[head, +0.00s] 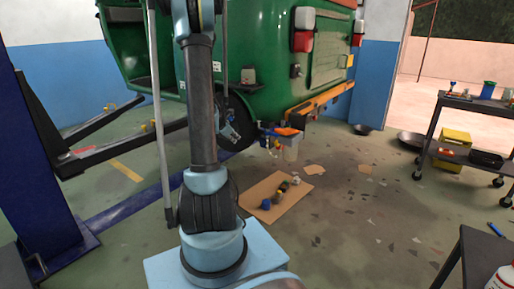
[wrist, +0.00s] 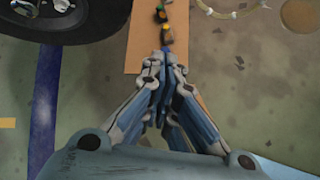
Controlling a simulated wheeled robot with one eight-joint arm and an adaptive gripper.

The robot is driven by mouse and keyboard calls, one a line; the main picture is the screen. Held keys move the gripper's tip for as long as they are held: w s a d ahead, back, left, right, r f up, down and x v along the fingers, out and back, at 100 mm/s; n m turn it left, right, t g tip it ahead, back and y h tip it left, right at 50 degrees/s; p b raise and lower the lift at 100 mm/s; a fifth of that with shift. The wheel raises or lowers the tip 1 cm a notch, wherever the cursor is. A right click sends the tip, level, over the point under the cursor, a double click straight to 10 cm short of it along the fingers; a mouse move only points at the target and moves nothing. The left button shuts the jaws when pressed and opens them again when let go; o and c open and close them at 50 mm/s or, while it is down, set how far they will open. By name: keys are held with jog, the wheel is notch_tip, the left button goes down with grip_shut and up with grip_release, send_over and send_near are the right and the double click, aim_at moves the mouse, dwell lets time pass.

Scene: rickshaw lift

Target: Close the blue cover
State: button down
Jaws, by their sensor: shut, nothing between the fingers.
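No blue cover stands out clearly in either view. In the head view, a small blue piece (head: 265,128) shows beside an orange part (head: 288,131) by the rear of the green rickshaw (head: 270,50); I cannot tell if it is the cover. In the wrist view, my gripper (wrist: 165,55) is shut and empty, its fingertips together over a brown cardboard sheet (wrist: 143,40).
Several small bottles (head: 282,190) are on the cardboard. A dark wheel (wrist: 75,15) is close at the gripper's upper left in the wrist view. A dark cart (head: 465,155) stands at right, a blue lift post (head: 35,150) at left. Open floor (head: 370,220) lies between.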

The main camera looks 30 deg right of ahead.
jog(key=w+d+f+n, duration=0.1)
jog(key=w+d+f, duration=0.1)
jog(key=d, duration=0.4)
jog(key=w+d+f+n+h, duration=0.1)
jog(key=w+d+f, duration=0.1)
jog(key=d+f, duration=0.3)
jog(key=w+d+f+n, duration=0.1)
jog(key=w+d+f, duration=0.1)
jog(key=d+f, duration=0.2)
jog(key=shift+w+d+f+n, duration=0.2)
jog(key=shift+w+d+n, duration=0.15)
jog(key=shift+d, duration=1.15)
